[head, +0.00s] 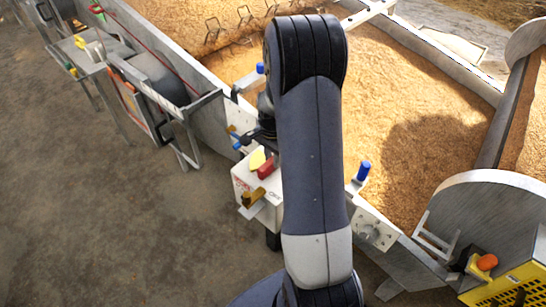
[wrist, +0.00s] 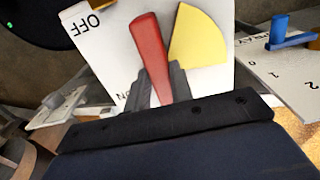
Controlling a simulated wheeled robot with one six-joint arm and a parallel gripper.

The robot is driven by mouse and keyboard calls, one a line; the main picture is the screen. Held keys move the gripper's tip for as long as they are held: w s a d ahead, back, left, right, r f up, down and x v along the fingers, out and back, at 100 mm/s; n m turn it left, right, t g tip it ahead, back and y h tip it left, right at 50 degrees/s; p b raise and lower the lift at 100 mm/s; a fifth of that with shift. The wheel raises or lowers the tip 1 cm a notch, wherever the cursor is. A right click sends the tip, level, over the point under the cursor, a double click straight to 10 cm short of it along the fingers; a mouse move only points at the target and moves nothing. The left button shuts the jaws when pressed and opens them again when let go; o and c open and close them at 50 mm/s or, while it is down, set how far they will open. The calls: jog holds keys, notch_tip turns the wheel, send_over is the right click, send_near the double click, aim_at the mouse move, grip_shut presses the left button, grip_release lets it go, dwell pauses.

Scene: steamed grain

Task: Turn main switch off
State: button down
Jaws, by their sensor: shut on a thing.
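The main switch is a red lever (wrist: 148,45) over a yellow plate (wrist: 197,40) on a white panel (wrist: 112,50). In the wrist view the lever stands nearly upright, leaning slightly left at its top, with the yellow to its right. An upside-down OFF label is at upper left; an ON label is partly hidden lower down. My gripper (wrist: 160,85) has its dark fingers around the lower part of the lever, shut on it. In the head view the red lever (head: 265,168) shows on the white box (head: 242,183) beside my arm, which hides much of the gripper.
A blue knob (wrist: 280,30) on a numbered panel is at the right in the wrist view. In the head view, grain-filled metal troughs (head: 405,95) lie behind and right, a yellow grate (head: 515,287) at lower right. Bare floor (head: 110,215) is at left.

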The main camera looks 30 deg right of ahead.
jog(key=c, duration=1.2)
grip_release()
jog(key=shift+c, duration=0.2)
notch_tip(320, 180, up, 11)
jog(key=p, duration=0.1)
jog(key=shift+f, duration=0.2)
notch_tip(320, 180, down, 11)
jog(key=shift+r+b, duration=0.2)
jog(key=shift+b, duration=0.35)
jog(key=shift+n, duration=0.3)
